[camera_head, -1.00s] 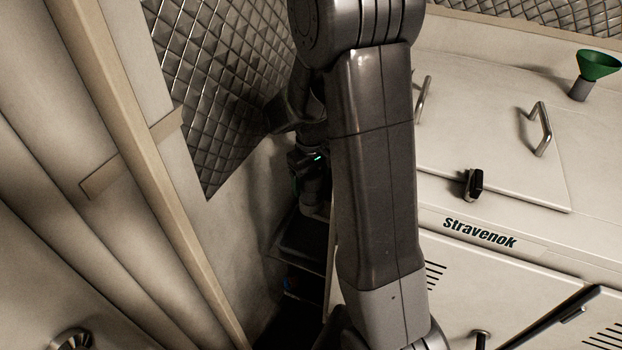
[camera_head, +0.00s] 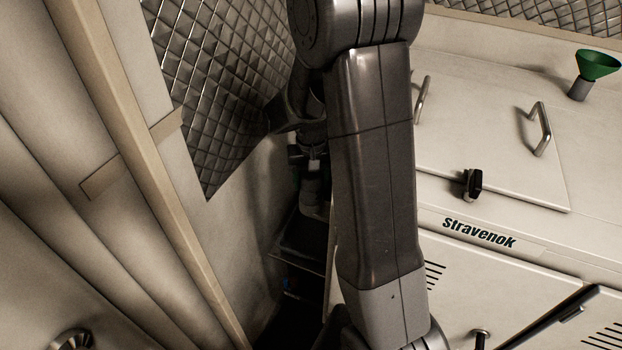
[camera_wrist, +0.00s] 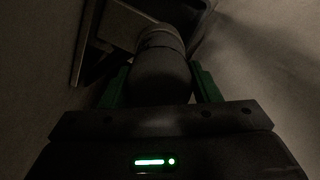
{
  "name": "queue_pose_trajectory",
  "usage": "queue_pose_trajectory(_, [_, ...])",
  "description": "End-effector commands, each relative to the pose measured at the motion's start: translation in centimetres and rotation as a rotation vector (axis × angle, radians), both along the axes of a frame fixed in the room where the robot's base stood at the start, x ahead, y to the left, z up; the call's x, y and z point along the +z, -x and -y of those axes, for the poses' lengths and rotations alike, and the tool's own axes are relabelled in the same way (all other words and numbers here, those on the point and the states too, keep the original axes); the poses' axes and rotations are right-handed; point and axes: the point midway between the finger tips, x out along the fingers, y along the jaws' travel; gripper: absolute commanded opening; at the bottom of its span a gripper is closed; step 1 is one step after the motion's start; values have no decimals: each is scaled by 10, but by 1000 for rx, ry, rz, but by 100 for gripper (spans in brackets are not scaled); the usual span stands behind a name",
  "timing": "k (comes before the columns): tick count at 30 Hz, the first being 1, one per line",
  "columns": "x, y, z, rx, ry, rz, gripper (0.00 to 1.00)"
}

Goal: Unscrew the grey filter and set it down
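The grey filter (camera_wrist: 160,75) is a dark, dim cylinder in the middle of the wrist view, with a ringed end at its far side. My gripper (camera_wrist: 161,78) has its green fingers on either side of the filter, and they appear to press against it. In the head view my gripper (camera_head: 308,155) is deep in the shadowed gap behind my arm, and a grey cylinder, seemingly the filter (camera_head: 313,190), shows just below it. My arm hides much of this spot, and the filter's threads cannot be made out.
A narrow dark gap lies between the left wall (camera_head: 240,200) and the pale cabinet (camera_head: 490,275) marked Stravenok. A quilted metal panel (camera_head: 215,90) is behind. A green funnel (camera_head: 597,66), a handle (camera_head: 541,128) and a black knob (camera_head: 472,184) are on the right.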

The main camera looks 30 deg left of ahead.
Motion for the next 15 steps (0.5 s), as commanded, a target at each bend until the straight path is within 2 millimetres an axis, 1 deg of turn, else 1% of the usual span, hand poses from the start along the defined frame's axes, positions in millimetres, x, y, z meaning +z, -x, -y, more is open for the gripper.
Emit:
queue_pose_trajectory(5, [0, 0, 0, 2, -1, -1, 27])
queue_pose_trajectory(8, [0, 0, 0, 38, -1, -1, 27])
queue_pose_trajectory(15, [0, 1, 0, 301, -1, -1, 27])
